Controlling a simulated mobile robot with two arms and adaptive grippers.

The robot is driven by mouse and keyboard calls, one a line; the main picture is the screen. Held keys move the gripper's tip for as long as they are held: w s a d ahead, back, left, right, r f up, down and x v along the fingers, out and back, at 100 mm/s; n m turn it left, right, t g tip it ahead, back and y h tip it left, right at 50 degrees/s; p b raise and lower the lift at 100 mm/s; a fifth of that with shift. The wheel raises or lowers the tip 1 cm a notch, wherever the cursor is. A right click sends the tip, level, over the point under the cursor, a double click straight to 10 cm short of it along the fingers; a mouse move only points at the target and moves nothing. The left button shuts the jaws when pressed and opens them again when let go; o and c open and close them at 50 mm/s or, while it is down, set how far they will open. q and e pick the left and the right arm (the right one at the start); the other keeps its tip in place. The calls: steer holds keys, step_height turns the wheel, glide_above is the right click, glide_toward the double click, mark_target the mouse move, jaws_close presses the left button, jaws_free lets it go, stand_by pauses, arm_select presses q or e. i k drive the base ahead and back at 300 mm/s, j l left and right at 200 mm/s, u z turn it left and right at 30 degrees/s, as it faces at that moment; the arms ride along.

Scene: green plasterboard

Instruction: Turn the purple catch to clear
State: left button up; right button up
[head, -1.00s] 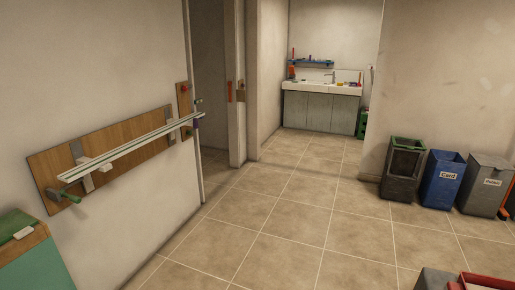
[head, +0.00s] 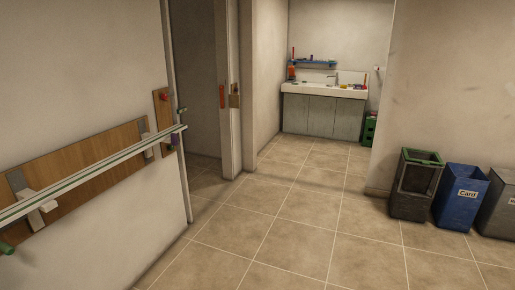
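A small purple piece (head: 174,139), which looks like the catch, sits at the right end of a long pale bar (head: 95,170) on the left wall. It is too small to tell which way it is turned. The bar runs in front of a wooden board (head: 85,158) and rests at white and grey brackets (head: 36,200). A green handle (head: 7,247) shows at the left edge, partly cut off. A smaller wooden plate (head: 161,112) with a red knob (head: 164,97) is by the doorway. Neither of my grippers is in view.
An open doorway (head: 200,80) lies just right of the bar's end. The tiled floor (head: 270,220) ahead is clear. A green-rimmed bin (head: 415,185), a blue bin (head: 461,195) and a grey bin (head: 498,200) stand at the right wall. A sink counter (head: 323,105) is at the back.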

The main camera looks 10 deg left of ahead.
mark_target(173, 136)
steer(key=i+l+u, duration=0.1)
steer(key=i+u, duration=0.4)
steer(key=i+l+u, duration=0.45)
steer(key=i+u, duration=0.2)
steer(key=u, duration=0.25)
steer(key=i+l+u, duration=0.15)
steer(key=u, duration=0.25)
